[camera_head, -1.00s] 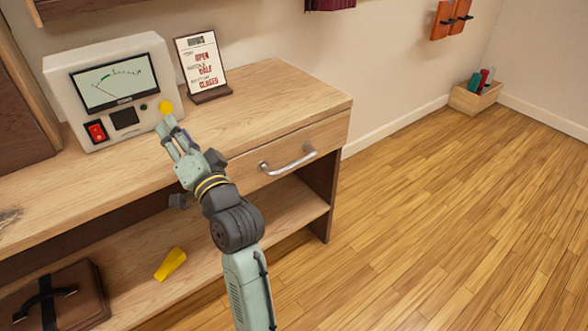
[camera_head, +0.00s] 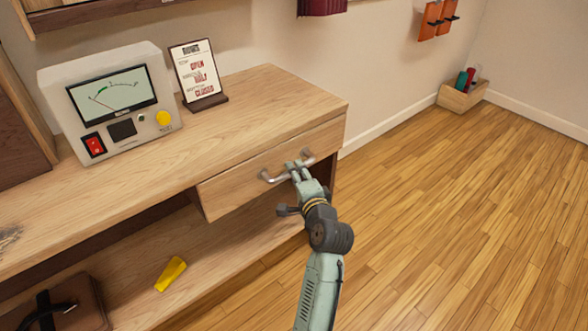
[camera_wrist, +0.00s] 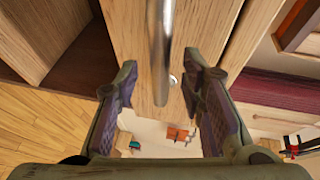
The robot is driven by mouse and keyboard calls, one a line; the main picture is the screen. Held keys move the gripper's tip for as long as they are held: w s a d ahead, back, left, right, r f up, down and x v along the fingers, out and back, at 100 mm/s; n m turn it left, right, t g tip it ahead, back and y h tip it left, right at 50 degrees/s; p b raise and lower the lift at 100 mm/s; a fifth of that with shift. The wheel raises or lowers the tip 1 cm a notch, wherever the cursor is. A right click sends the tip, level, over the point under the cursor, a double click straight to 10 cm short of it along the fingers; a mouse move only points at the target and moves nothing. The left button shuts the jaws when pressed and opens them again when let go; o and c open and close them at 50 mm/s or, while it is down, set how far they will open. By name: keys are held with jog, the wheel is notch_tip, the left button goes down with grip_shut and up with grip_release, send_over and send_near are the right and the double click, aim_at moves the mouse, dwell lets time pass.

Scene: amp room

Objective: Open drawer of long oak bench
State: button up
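The long oak bench (camera_head: 120,203) runs along the wall, with a drawer (camera_head: 233,191) at its right end. Neither finger clearly presses on the bar there. My fingers partly hide the handle in the head view.
A meter box (camera_head: 112,105) and a framed sign (camera_head: 198,75) stand on the benchtop. A yellow object (camera_head: 171,274) and a brown case (camera_head: 75,305) lie on the lower shelf. The wooden floor (camera_head: 440,210) to the right is clear up to a small wooden box (camera_head: 462,97).

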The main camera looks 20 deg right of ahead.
jog(key=shift+w+f, duration=0.15)
jog(key=shift+w, duration=0.55)
jog(key=shift+w+f, duration=0.1)
jog(key=shift+w, duration=0.6)
jog(key=shift+c, duration=0.2)
grip_shut()
